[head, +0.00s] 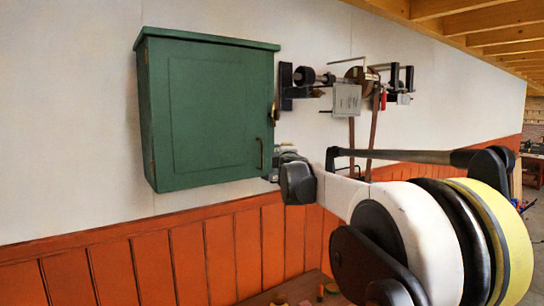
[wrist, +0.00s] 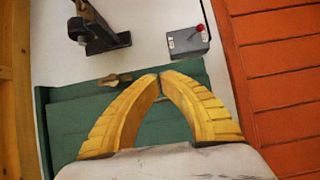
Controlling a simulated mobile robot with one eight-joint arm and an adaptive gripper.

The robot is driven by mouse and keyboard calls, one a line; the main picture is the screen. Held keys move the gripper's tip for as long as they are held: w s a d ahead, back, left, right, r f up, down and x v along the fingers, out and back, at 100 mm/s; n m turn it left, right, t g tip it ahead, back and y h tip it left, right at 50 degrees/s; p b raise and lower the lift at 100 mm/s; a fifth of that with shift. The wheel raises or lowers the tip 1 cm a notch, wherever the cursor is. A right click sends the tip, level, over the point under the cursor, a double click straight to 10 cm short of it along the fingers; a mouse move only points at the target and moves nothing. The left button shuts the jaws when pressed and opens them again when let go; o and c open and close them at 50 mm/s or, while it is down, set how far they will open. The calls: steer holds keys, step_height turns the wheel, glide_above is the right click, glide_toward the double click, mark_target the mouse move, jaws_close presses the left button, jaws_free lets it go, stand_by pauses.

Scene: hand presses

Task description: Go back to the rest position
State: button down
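My gripper (wrist: 160,77) shows in the wrist view with its two yellow fingers meeting at the tips. It is shut, and nothing shows between the fingers. Behind the fingers is the green cabinet (wrist: 75,120), with a small brass-coloured piece (wrist: 115,79) near its edge. In the head view the green cabinet (head: 215,115) hangs on the wall with its door looking closed. A slim handle (head: 262,153) is on the door's right side. My arm reaches from the right to the cabinet's lower right edge, where the fingers are not clearly visible.
Black wall-mounted tools (head: 300,85) and a grey box (head: 347,100) are to the right of the cabinet. The wrist view shows a grey box with a red knob (wrist: 188,41) and a black bracket (wrist: 95,30). Orange panelling (head: 150,262) covers the lower wall.

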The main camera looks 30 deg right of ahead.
steer(key=s+d, duration=0.3)
steer(key=s+a+f+m+g+y+b, duration=0.2)
steer(key=s+a+f+b, duration=0.8)
steer(key=f, duration=1.1)
steer(key=s+a+f+m+g+y+b, duration=0.3)
steer(key=s+a+f+b, duration=0.7)
steer(key=a+f, duration=0.7)
steer(key=s+a+f+m+g+y+b, duration=0.3)
steer(key=s+a+f+m+b, duration=0.3)
steer(key=f, duration=1.9)
steer(key=s+a+y+b, duration=0.1)
steer(key=s+a+b, duration=0.3)
steer(key=s+a, duration=0.3)
steer(key=shift+s+a+f+y, duration=0.15)
steer(key=shift+s+a+y, duration=0.1)
steer(key=shift+a+y, duration=0.15)
